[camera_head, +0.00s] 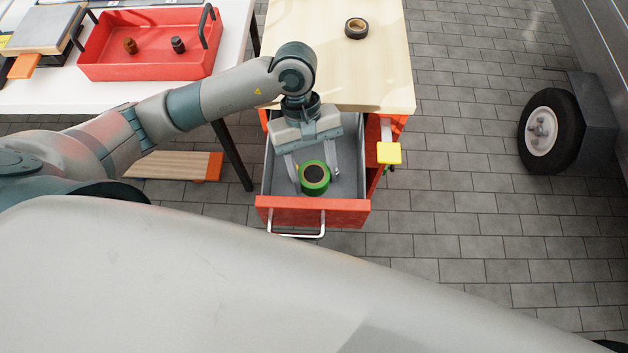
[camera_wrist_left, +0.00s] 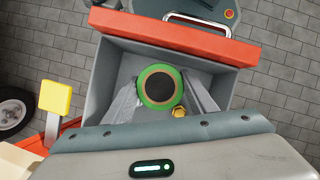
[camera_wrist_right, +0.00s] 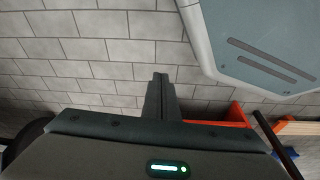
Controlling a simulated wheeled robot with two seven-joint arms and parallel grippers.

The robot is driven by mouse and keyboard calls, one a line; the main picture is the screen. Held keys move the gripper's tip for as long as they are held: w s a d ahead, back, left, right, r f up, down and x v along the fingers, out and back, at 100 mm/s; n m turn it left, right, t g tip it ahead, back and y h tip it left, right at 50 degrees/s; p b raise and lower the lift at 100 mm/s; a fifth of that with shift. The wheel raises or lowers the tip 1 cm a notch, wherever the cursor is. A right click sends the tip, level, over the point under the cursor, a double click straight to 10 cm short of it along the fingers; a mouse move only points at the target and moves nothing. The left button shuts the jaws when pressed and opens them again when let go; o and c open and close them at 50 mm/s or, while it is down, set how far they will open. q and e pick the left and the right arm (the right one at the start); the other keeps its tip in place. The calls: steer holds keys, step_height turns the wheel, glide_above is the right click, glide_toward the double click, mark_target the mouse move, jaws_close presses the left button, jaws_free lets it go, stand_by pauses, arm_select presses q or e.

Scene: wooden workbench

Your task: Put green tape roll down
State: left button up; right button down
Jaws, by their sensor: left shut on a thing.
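The green tape roll (camera_head: 314,181) is between the fingers of my left gripper (camera_head: 316,178), inside the open drawer (camera_head: 313,213) with the red front. It also shows in the left wrist view (camera_wrist_left: 160,87), its ring facing the camera, with a finger at each side. The left gripper is shut on the roll. Whether the roll touches the drawer floor I cannot tell. My right gripper (camera_wrist_right: 160,98) shows only in the right wrist view; its fingers are together, with nothing visible between them.
A wooden bench top (camera_head: 350,75) lies behind the drawer, with a black tape roll (camera_head: 356,28) on it. A small gold object (camera_wrist_left: 179,111) lies in the drawer. A yellow block (camera_head: 389,153) is at the drawer's right. A red tray (camera_head: 150,62) stands on the white table.

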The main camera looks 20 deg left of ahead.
mark_target(314, 185)
arm_select(q)
steer(key=shift+f, duration=0.85)
arm_select(e)
steer(key=shift+s+f, duration=0.1)
steer(key=shift+f, duration=0.2)
arm_select(q)
steer(key=shift+f, duration=0.2)
step_height(314, 185, down, 3)
steer(key=shift+r, duration=0.1)
steer(key=shift+f, duration=0.35)
arm_select(e)
steer(key=shift+d+f, duration=0.1)
steer(key=shift+f, duration=0.15)
steer(key=shift+w, duration=0.2)
